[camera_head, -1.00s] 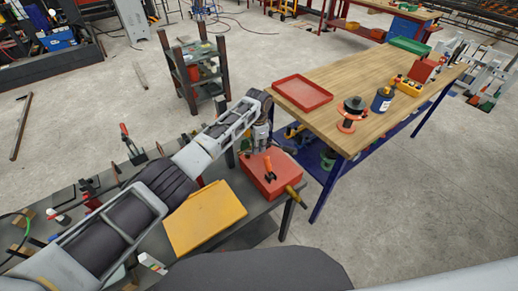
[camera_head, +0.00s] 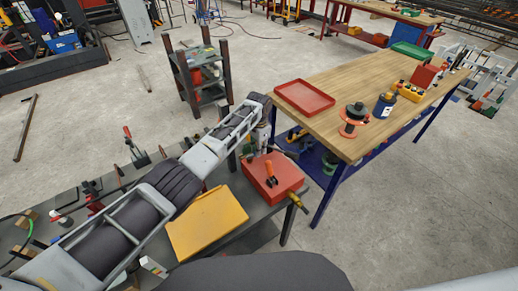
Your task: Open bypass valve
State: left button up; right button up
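A red box (camera_head: 285,178) sits on the dark bench below the wooden table. An orange-red lever handle (camera_head: 270,171) stands up from its top, and a yellow-brass fitting (camera_head: 298,202) sticks out at its front right corner. Which of these is the bypass valve I cannot tell for sure. My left gripper (camera_head: 287,151) hangs from the wrist at the box's far edge, behind the lever and apart from it. Its fingers are small and dark, so whether they are open or shut is unclear. My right gripper is out of view.
A yellow panel (camera_head: 207,221) lies left of the red box. The wooden table (camera_head: 355,105) with a red tray (camera_head: 304,97), spools and a blue can (camera_head: 384,104) stands close on the right. A dark shelf rack (camera_head: 203,75) stands behind. Open floor lies at right.

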pick_arm(q)
jog(key=o, duration=0.5)
jog(key=shift+c, duration=0.2)
notch_tip(320, 180, up, 12)
dwell(0.6)
dwell(0.6)
